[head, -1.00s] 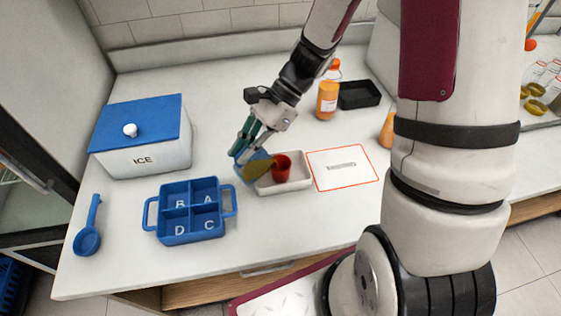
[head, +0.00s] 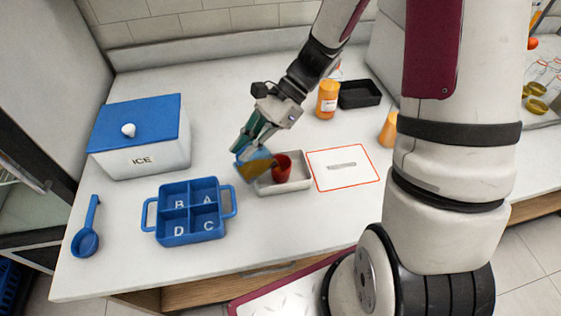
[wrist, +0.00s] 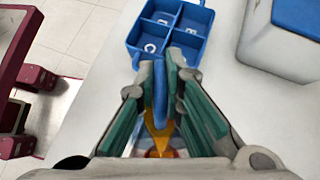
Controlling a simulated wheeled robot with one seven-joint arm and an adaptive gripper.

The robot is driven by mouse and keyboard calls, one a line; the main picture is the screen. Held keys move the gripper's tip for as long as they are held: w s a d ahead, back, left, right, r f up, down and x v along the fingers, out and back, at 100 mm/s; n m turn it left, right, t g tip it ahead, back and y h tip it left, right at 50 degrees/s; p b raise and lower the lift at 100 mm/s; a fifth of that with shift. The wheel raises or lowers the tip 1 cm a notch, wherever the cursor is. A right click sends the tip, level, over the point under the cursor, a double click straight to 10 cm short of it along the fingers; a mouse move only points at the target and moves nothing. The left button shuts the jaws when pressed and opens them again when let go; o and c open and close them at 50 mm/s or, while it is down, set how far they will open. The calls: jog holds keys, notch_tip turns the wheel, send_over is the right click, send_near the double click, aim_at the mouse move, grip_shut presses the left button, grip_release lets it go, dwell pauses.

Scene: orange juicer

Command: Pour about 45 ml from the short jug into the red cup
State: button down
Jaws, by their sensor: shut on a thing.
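My gripper (head: 247,143) is shut on the short jug (head: 250,166), by what looks like its blue handle (wrist: 160,92) in the wrist view. The jug is see-through with orange-yellow liquid inside. It is held tilted to the right, its lip close to the rim of the red cup (head: 283,168). The red cup stands upright in a white tray (head: 299,184). In the wrist view the jug is mostly hidden behind my fingers. I cannot tell how much liquid is in the cup.
A blue four-part tray (head: 188,238) lies in front left, with the ICE box (head: 145,155) behind and a blue scoop (head: 86,240) at far left. An orange-outlined mat (head: 341,175) lies right of the white tray. A bottle (head: 327,98) and black tray (head: 360,95) stand behind.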

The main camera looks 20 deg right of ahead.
jog(key=shift+w+d+r+y, duration=0.1)
jog(key=shift+d+r+y, duration=0.15)
jog(key=shift+d+y, duration=0.25)
jog(key=shift+w+d+r+y, duration=0.1)
jog(key=shift+d+r+y, duration=0.1)
jog(key=shift+d+y, duration=0.3)
dwell(0.4)
